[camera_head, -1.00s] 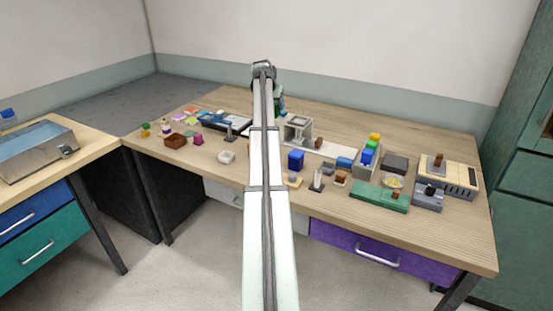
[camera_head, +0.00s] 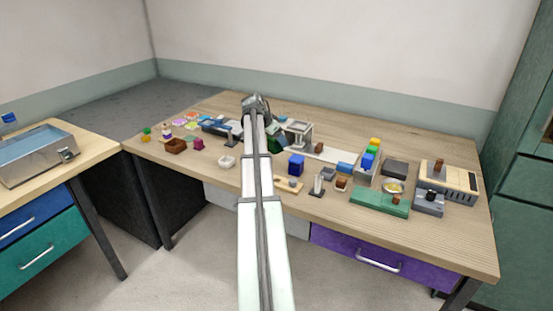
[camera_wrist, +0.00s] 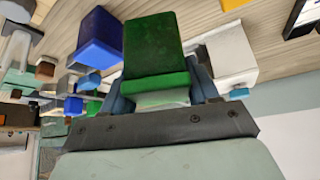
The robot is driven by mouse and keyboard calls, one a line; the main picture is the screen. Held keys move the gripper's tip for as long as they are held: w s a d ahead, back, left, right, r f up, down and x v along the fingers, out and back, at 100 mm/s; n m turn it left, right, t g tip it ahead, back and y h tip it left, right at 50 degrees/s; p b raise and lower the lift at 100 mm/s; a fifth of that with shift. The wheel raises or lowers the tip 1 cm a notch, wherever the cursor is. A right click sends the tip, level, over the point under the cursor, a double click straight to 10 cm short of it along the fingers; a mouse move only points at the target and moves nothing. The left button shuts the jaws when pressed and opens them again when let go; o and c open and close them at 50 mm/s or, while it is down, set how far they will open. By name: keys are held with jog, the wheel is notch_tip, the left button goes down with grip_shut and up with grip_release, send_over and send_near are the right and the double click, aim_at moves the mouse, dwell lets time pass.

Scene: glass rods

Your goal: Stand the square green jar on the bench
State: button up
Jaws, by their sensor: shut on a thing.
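The square green jar (camera_wrist: 155,45) fills the upper middle of the wrist view, close to the camera. My gripper (camera_wrist: 162,88) is shut on it, with a blue-grey finger on each side of its near end. In the head view the jar (camera_head: 275,143) shows as a dark green block just right of my arm, partly hidden. My gripper is mostly hidden behind my wrist there. The wooden bench (camera_head: 330,113) lies below. I cannot tell whether the jar touches the bench or is held a little above it.
A blue block (camera_head: 296,164) and a grey-white stand (camera_head: 298,134) are close to the right of the jar. A white dish (camera_head: 227,162) is to the left. Several blocks and devices crowd the bench's right side. Bare wood lies along the back.

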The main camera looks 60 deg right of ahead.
aim_at(270, 146)
jog(key=shift+f, duration=3.7)
jog(key=shift+f, duration=0.1)
jog(key=o, duration=1.2)
jog(key=v, duration=1.2)
